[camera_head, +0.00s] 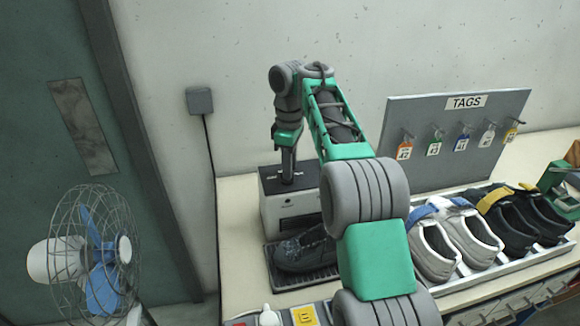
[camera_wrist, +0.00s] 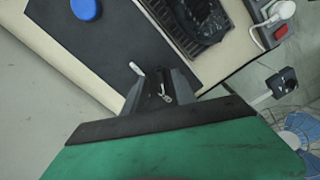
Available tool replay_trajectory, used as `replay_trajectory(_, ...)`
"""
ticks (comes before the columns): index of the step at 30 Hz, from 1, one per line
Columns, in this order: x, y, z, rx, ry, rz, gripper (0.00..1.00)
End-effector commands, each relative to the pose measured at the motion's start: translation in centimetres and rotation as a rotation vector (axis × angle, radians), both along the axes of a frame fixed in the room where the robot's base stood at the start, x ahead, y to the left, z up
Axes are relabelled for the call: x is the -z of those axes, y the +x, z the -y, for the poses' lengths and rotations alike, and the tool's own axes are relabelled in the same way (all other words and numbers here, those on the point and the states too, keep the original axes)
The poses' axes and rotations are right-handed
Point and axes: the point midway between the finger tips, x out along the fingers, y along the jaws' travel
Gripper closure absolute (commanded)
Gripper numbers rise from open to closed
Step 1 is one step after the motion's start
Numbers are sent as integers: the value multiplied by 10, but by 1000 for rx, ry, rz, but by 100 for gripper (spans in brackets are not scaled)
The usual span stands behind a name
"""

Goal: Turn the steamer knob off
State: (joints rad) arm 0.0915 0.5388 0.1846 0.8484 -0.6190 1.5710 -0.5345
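The steamer (camera_head: 290,210) is a pale box with a dark top, standing behind a dark shoe (camera_head: 305,250) on a ridged tray. My gripper (camera_head: 288,180) points down at its top. In the wrist view, my gripper (camera_wrist: 158,88) has its two dark fingers apart. A small silver lever (camera_wrist: 165,96) shows between them, and another pale lever (camera_wrist: 137,69) lies just past them, by a dark panel. I cannot tell which is the knob or whether a finger touches it. A blue round piece (camera_wrist: 85,9) sits farther along the panel.
Light shoes (camera_head: 450,245) and dark shoes stand in a rack at right, below a tag board (camera_head: 455,140). A fan (camera_head: 95,250) stands at left. A power strip (camera_wrist: 270,30) with a white plug lies near the table edge. My arm hides part of the table.

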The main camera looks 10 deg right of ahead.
Motion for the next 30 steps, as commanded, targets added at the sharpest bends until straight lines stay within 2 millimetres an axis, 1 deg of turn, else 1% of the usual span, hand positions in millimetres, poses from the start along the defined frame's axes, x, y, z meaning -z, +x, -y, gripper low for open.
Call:
replay_trajectory(1, -22, 0, 0, 0, 0, 2, 67)
replay_trajectory(3, -38, 0, 0, 0, 0, 2, 67)
replay_trajectory(7, -58, 0, 0, 0, 0, 0, 67)
replay_trajectory(10, -65, 0, 1, 1, 0, 0, 67)
replay_trajectory(20, -64, 0, 1, 0, 0, 0, 67)
replay_trajectory(22, -68, -3, -1, 14, 4, 7, 67)
replay_trajectory(23, -72, -7, -3, 30, 8, 12, 67)
replay_trajectory(26, -87, -29, -12, 135, 37, 46, 67)
replay_trajectory(29, -100, -67, -23, 295, 76, 95, 67)
replay_trajectory(30, -101, -85, -27, 363, 91, 115, 67)
